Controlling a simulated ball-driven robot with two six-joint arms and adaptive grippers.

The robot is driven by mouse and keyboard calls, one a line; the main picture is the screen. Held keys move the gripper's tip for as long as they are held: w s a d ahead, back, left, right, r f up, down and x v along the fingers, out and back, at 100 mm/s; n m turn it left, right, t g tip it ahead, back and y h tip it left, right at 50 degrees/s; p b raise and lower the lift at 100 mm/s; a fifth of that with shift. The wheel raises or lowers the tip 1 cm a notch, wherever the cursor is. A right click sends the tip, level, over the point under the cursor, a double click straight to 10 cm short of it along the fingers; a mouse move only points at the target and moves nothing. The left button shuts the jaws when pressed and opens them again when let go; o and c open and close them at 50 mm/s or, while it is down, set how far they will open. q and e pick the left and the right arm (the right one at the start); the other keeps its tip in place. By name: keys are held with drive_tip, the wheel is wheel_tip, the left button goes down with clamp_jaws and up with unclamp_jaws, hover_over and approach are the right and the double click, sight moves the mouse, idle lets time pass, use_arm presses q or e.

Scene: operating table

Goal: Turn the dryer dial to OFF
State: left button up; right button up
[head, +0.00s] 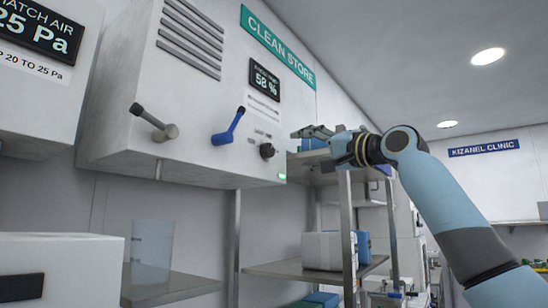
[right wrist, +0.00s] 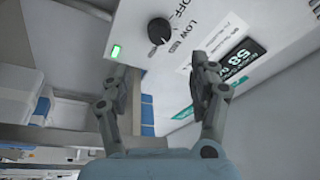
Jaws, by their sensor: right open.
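The dryer dial (head: 267,150) is a small black round knob at the lower right of the white wall cabinet's front (head: 205,95). In the right wrist view the dial (right wrist: 159,31) sits near the top, with the printed words OFF and LOW beside it. I cannot tell surely which mark it points to. My right gripper (head: 311,132) is just right of the dial in the head view, apart from it. In the right wrist view its two fingers (right wrist: 160,72) are spread and empty, with the dial beyond the gap. My left gripper is not in view.
A blue lever (head: 228,127) and a grey lever with a black grip (head: 153,123) stick out left of the dial. A green light (head: 281,176) glows on the cabinet's lower edge. Metal shelves (head: 300,270) with boxes stand below and behind my right arm.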

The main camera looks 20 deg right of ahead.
sight(271, 151)
drive_tip(key=p+x, duration=0.3)
drive_tip(key=x, duration=0.7)
drive_tip(key=shift+s, duration=0.1)
drive_tip(key=shift+w+a+p, duration=0.25)
drive_tip(key=shift+w+p, duration=0.05)
drive_tip(key=shift+w, duration=0.25)
drive_tip(key=c, duration=1.1)
drive_tip(key=shift+f, duration=0.1)
drive_tip(key=shift+c, duration=0.2)
